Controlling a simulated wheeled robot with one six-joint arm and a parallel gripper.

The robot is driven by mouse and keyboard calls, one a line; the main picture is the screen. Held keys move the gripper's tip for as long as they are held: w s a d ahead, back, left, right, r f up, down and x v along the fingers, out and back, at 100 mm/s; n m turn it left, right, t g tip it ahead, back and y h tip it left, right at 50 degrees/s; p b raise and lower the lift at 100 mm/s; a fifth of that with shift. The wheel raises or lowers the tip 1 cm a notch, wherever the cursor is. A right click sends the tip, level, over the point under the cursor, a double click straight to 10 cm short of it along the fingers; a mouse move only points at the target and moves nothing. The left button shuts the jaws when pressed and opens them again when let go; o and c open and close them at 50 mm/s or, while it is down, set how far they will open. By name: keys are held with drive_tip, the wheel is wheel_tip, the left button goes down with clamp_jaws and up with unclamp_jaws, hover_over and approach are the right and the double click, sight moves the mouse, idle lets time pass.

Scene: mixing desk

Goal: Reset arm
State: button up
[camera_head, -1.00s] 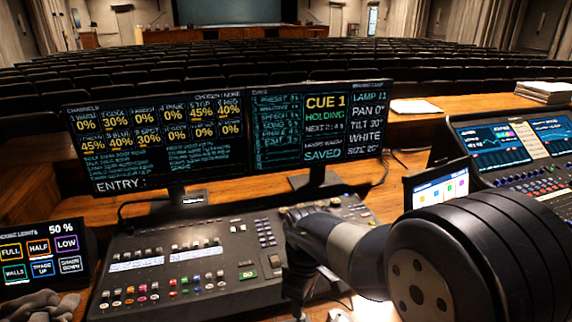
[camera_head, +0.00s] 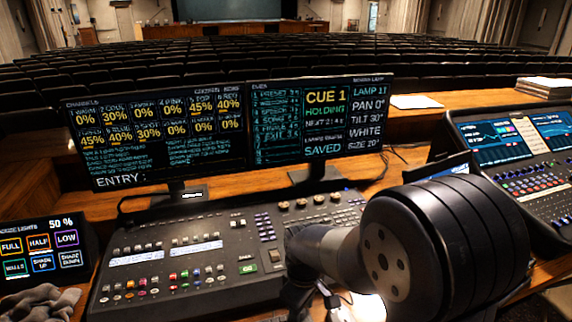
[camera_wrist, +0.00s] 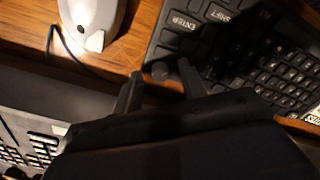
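My gripper (camera_wrist: 160,72) shows in the wrist view with its two dark fingers apart and nothing between them. It is above the wooden desk (camera_wrist: 140,40), between a pale mouse-like object (camera_wrist: 92,18) with a cable and a dark keypad (camera_wrist: 235,45) with ENTER and SHIFT keys. In the head view my arm bends over the right end of the lighting console (camera_head: 190,265). Its large dark joint covers the lower right, and the gripper's fingertips cannot be made out there.
Two monitors (camera_head: 160,140) (camera_head: 318,120) stand behind the console. A touch panel (camera_head: 40,245) and grey gloves or cloth (camera_head: 40,303) are at left. A second console (camera_head: 520,160) is at right, with a small screen (camera_head: 440,168) partly behind my arm. Papers (camera_head: 415,102) lie behind.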

drive_tip(key=m, duration=0.5)
drive_tip(key=m+b, duration=0.1)
drive_tip(key=m, duration=0.4)
drive_tip(key=shift+m, duration=0.3)
drive_tip(key=m, duration=0.5)
drive_tip(key=shift+b, duration=0.4)
drive_tip(key=m+b, duration=0.1)
drive_tip(key=m, duration=0.5)
